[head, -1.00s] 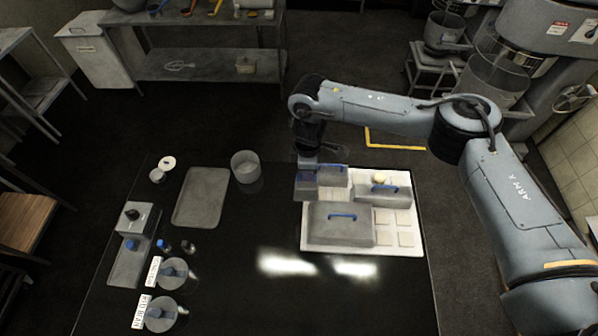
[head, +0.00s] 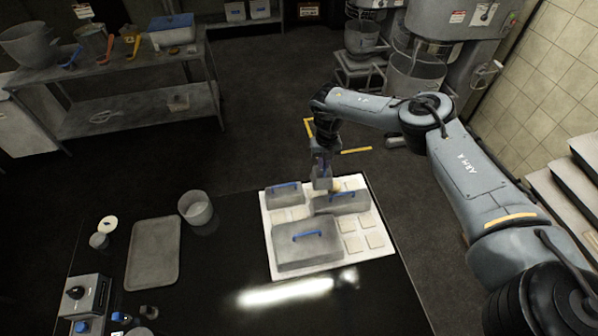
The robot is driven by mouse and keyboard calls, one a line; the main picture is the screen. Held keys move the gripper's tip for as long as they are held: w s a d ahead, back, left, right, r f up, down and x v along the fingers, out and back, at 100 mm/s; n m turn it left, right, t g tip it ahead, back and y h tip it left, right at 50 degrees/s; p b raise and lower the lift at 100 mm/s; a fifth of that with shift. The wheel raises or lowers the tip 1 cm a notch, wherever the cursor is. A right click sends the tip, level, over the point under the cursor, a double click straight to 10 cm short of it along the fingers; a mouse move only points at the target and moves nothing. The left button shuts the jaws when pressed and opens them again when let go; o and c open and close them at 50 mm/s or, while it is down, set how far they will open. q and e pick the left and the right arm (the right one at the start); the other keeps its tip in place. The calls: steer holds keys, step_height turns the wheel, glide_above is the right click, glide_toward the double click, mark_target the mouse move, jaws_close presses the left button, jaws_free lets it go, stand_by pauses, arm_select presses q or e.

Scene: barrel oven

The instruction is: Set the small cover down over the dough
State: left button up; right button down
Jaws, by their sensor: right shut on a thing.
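The small grey cover (head: 322,183) with a blue handle hangs upright from my right gripper (head: 322,165), which is shut on its handle. It is at the back of the pale board (head: 382,243), between two other covers. The round, pale dough (head: 337,186) shows just to the right of the small cover, partly hidden behind the right-hand cover. The small cover appears beside the dough, not around it; its height above the board is hard to tell. My left gripper is not in view.
On the board, a grey cover (head: 285,197) stands at back left, another (head: 342,204) at right, and a large one (head: 305,250) in front. Square tiles lie around them. A tray (head: 153,254) and a pot (head: 196,209) stand left on the dark table.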

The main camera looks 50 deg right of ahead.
steer(key=s+d+f, duration=0.1)
steer(key=s+d, duration=0.2)
steer(key=d, duration=0.3)
steer(key=shift+n, duration=0.4)
steer(key=shift+w+f+b, duration=0.2)
steer(key=shift+f+b, duration=3)
steer(key=shift+f, duration=0.85)
steer(key=shift+f+b, duration=0.25)
steer(key=shift+b, duration=0.15)
steer(key=shift+f, duration=0.3)
steer(key=c, duration=1.1)
jaws_free()
